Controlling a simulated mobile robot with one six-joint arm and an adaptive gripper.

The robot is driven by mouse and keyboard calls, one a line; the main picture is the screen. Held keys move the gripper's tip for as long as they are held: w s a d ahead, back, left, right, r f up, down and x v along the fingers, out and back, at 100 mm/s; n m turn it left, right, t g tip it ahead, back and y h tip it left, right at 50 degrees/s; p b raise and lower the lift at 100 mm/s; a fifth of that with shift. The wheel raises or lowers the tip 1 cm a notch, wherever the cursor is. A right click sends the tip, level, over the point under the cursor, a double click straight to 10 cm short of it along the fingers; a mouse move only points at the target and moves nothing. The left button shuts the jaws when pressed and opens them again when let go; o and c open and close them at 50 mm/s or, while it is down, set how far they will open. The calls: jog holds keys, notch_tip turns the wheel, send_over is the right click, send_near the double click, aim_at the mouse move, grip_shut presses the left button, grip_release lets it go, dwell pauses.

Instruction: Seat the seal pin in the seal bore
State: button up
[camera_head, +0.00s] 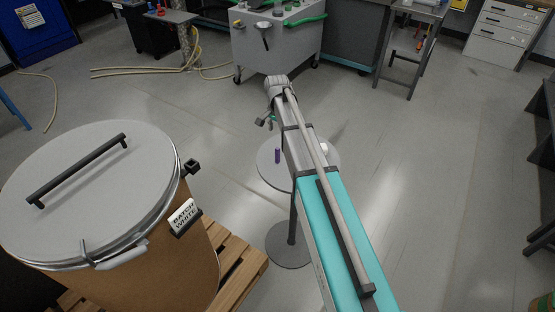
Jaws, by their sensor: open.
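A small purple upright pin (277,156), likely the seal pin, stands on a small round pedestal table (266,172) left of my arm. My gripper (265,121) is small in view at the far end of my arm, above and slightly left of the pin in the picture. Its jaws are open and apart from the pin, with nothing seen between them. A dark square bracket (191,167) sticks out from the drum's rim, left of the table. The seal bore may be there, but no hole can be made out.
A large brown drum (180,262) with a grey lid (90,190) and black handle stands on a wooden pallet (240,255) at left. A white object (323,147) shows beside my arm at the table. Hoses and a grey cart (275,50) are far back.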

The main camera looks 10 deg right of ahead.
aim_at(278, 148)
jog(key=shift+f+b, duration=2.45)
jog(key=shift+f, duration=0.25)
jog(key=f+b, duration=0.3)
jog(key=shift+w+d+f, duration=0.15)
jog(key=shift+w+f, duration=0.15)
jog(key=shift+f+b, duration=0.8)
jog(key=shift+b, duration=0.3)
grip_shut()
